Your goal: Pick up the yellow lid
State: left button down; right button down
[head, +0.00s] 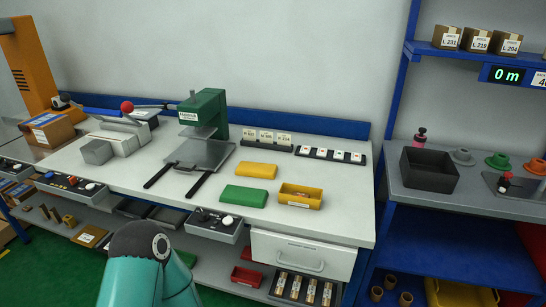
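The yellow lid (256,170) lies flat on the grey worktop (340,215), right of the middle. A green lid (244,196) of similar shape lies just in front of it, with a gap between them. An open yellow box (301,197) with a white label stands to the right of the green lid, apart from both lids. Part of one of my teal arms shows at the bottom left, in front of the bench; I cannot tell which arm. Neither gripper shows, so nothing is seen touching the yellow lid.
A green press (205,112) with two dark bars in front stands left of the yellow lid. Card holders (330,155) stand behind it. A control box (214,222) is at the front edge. A dark bin (430,170) sits on the right-hand bench. The worktop right of the yellow box is clear.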

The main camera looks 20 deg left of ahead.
aim_at(245, 168)
jog(key=z, duration=1)
jog(key=i, duration=0.15)
jog(key=u, duration=3.35)
jog(key=i, duration=0.7)
jog(key=z, duration=1.3)
